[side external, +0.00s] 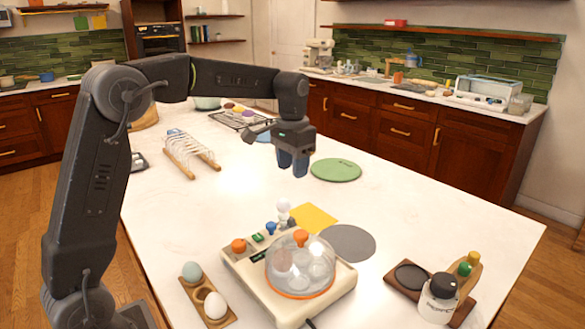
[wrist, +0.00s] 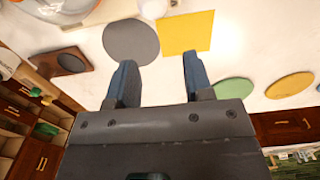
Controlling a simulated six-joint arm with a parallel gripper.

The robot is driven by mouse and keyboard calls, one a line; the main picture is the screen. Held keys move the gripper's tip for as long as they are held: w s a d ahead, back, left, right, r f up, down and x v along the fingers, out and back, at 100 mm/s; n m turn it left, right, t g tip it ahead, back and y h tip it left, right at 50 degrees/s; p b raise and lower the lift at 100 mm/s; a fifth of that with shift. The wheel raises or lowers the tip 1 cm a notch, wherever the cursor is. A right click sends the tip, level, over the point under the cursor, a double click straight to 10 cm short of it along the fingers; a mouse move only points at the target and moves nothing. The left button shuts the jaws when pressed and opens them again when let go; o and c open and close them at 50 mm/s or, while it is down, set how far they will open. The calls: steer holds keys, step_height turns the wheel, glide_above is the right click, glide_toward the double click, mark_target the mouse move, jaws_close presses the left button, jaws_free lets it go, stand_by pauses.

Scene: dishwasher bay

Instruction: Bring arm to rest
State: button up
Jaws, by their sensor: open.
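My gripper (side external: 293,162) hangs above the middle of the white counter, fingers pointing down, in the side external view. In the wrist view its two blue fingers (wrist: 155,82) stand apart with nothing between them. It is clear of the counter and touches no object. My arm reaches over the counter from the left, bent at the elbow.
An egg cooker (side external: 290,283) with a clear dome stands at the front. A yellow square (side external: 314,217), a grey disc (side external: 347,243) and a green disc (side external: 335,170) lie near it. A wire rack (side external: 190,152) stands left; a wooden egg holder (side external: 219,318) is front left. A bottle (side external: 438,300) stands front right.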

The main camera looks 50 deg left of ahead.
steer(key=s+d+t, duration=0.2)
steer(key=s+d, duration=0.2)
steer(key=s, duration=0.8)
steer(key=s+d+t, duration=0.3)
steer(key=s+d, duration=0.2)
steer(key=s, duration=0.8)
steer(key=shift+s+d+f+t, duration=0.2)
steer(key=shift+s+f+t, duration=0.1)
steer(key=shift+f, duration=0.1)
